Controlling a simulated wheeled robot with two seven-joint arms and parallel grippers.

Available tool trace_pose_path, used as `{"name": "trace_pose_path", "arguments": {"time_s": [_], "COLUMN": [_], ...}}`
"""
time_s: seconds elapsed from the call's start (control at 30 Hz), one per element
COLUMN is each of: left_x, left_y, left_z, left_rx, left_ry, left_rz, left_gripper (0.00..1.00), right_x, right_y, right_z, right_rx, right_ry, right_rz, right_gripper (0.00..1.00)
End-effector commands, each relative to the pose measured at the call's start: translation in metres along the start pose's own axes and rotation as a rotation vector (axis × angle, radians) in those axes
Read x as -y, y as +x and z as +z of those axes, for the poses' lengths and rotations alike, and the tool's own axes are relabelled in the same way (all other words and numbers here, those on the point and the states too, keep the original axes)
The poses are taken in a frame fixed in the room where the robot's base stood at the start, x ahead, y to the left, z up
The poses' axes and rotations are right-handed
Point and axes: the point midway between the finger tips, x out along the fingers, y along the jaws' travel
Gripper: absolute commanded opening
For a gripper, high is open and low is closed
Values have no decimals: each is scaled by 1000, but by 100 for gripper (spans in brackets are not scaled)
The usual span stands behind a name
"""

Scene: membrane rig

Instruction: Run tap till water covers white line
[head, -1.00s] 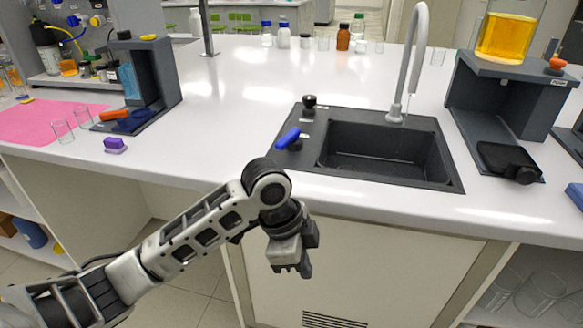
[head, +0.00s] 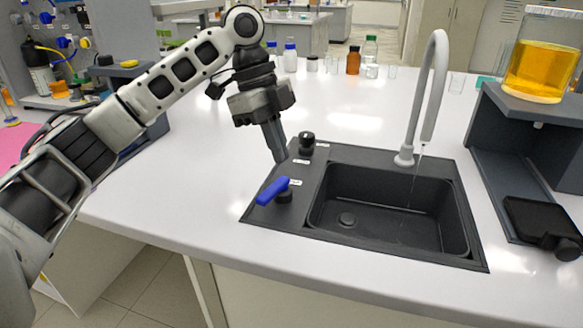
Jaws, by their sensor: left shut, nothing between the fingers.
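The tap (head: 433,95) is a grey curved spout at the back of the dark sink (head: 390,205). A thin, faint stream seems to hang below its mouth. My left gripper (head: 280,158) is shut and empty, pointing down above the left edge of the deck, between lever and knob in the picture and apparently touching neither. My right gripper is out of view.
A dark stand with a container of amber liquid (head: 540,68) is at the right, with a black tray (head: 543,222) in front. Several bottles, one brown (head: 353,60), stand at the back. The white bench (head: 180,195) left of the sink is clear.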

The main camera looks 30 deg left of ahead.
Motion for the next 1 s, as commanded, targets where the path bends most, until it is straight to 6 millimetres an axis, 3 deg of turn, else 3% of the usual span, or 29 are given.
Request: {"name": "trace_pose_path", "arguments": {"time_s": [0.17,0.37,0.6,0.8,1.0], "left_x": [-1,-1,-1,0,0], "left_y": [15,54,104,89,87], "left_z": [1,1,0,29,38], "left_rx": [1,1,0,0,1], "left_ry": [0,-1,-1,-3,-1], "left_rz": [4,6,3,-1,0], "left_gripper": [0,0,0,0,0], "right_x": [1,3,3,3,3], "right_y": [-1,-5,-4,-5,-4], "right_z": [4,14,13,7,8], "right_rx": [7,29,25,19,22], "right_ry": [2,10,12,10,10], "right_rz": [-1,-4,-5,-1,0], "right_gripper": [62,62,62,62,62]}}
